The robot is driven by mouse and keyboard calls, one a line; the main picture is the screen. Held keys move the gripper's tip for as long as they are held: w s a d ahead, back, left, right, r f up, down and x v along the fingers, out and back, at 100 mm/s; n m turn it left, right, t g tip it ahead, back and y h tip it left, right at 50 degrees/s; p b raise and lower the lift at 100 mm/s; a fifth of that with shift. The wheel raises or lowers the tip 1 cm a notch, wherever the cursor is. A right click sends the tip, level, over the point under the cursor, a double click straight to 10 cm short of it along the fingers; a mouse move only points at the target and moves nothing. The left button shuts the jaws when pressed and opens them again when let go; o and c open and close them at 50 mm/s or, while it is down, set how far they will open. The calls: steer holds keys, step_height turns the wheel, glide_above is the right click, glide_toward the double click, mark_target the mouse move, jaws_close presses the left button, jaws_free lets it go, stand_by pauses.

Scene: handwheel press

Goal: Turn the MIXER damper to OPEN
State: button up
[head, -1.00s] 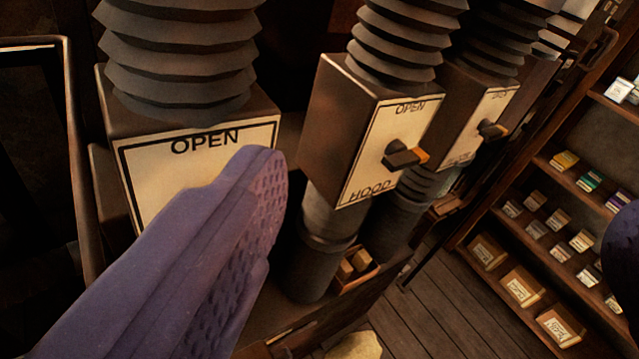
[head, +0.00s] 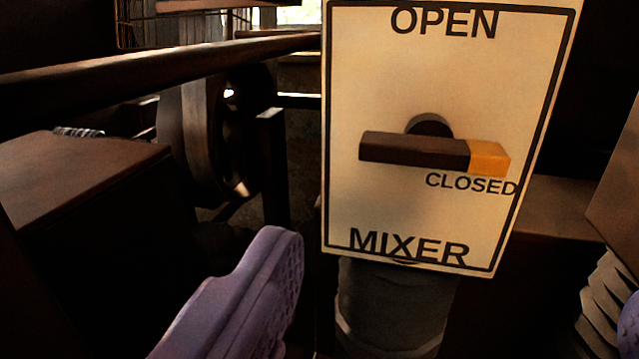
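The MIXER damper plate (head: 355,205) is cream with a black border and fills the upper middle right. OPEN is printed at its top, CLOSED at the right and MIXER at the bottom. Its dark handle (head: 412,148) lies nearly level, and the orange tip (head: 489,158) points right, just above CLOSED. My gripper (head: 458,272) is open and empty. Its purple left finger stands below and left of the plate, and only a sliver of the right finger shows at the right edge. Neither finger appears to touch the handle.
A dark duct (head: 395,300) runs down below the plate. Pale ribbed bellows (head: 608,300) show at the lower right. A dark wheel (head: 210,135), a long bar (head: 170,75) and a brown box top (head: 75,178) are at the left.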

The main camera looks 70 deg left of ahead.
mark_target(433, 157)
steer(key=b+x, duration=0.2)
steer(key=x, duration=0.8)
steer(key=shift+w+a+f+b, duration=0.1)
steer(key=shift+a+f+b, duration=0.05)
steer(key=shift+a+b, duration=0.2)
steer(key=shift+w+a, duration=0.4)
steer(key=shift+a, duration=0.05)
steer(key=c, duration=0.8)
